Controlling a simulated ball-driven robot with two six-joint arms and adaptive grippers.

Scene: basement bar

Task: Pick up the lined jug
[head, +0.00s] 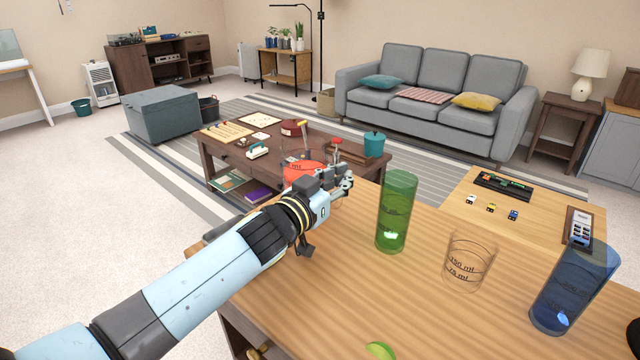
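Several see-through vessels with dark measuring lines stand on the near wooden table (330,290): a tall green one (395,215), a short clear one (469,262) marked in ml, and a blue one (572,290) at the right that looks tilted. I cannot tell which is the lined jug. A red-orange thing (300,172), perhaps with a clear upper part, shows behind my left gripper and is partly hidden. My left gripper (345,182) is over the table's far left part, left of the green vessel and apart from it. Its fingertips are small and overlap. My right gripper is out of view.
A green lime wedge (380,350) lies at the table's front edge. A lighter wooden surface (540,205) behind holds toy cars (490,207), a black tray (503,187) and a calculator-like device (580,228). A coffee table (222,150) with a teal pot (374,144) stands beyond.

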